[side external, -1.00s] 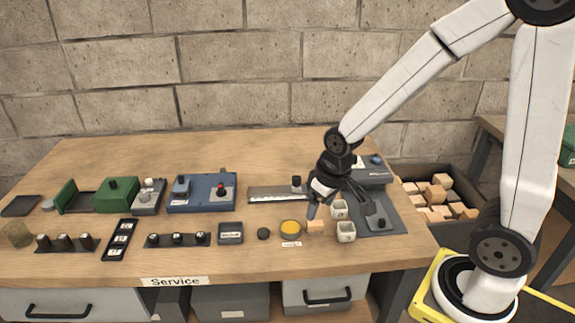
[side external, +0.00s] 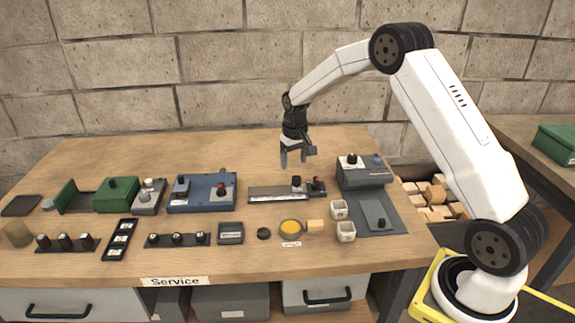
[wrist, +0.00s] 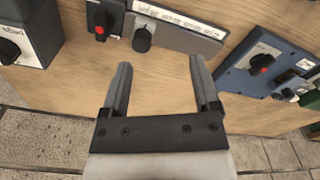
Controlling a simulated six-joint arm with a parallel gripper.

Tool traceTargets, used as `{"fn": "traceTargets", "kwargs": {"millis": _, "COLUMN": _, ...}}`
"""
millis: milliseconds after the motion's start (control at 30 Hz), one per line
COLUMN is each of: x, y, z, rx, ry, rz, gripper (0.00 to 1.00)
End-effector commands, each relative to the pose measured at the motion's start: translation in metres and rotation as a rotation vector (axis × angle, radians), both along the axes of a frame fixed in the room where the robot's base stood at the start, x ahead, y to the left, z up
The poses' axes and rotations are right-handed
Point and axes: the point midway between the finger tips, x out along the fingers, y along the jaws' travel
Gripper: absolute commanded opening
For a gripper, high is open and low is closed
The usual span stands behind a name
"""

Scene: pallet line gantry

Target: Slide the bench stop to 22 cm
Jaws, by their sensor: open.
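The bench stop is a grey ruled rail (side external: 265,194) on the table with a black knob (side external: 296,181) near its right end. A small dark block with a red top (side external: 319,186) sits at that right end. In the wrist view the rail (wrist: 205,42) shows a white scale, too small to read, with the black knob (wrist: 142,40) at its left part. My gripper (side external: 298,161) is open and empty, above and behind the rail. In the wrist view the fingertips (wrist: 159,62) lie either side of the knob's direction, short of it and apart from it.
A blue box (side external: 203,192) stands left of the rail. A grey machine (side external: 363,175) stands at its right. The table behind the rail is clear.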

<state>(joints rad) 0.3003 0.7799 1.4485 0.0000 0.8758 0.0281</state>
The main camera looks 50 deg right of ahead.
Motion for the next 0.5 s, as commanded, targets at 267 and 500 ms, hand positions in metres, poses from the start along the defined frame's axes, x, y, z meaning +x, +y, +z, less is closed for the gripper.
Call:
{"fn": "traceTargets", "kwargs": {"millis": 267, "x": 0.019, "y": -0.037, "z": -0.018, "rx": 0.011, "ry": 0.031, "rz": -0.057, "gripper": 0.79}}
{"fn": "traceTargets", "kwargs": {"millis": 500, "x": 0.021, "y": -0.042, "z": -0.020, "rx": 0.013, "ry": 0.037, "rz": -0.066, "gripper": 0.79}}
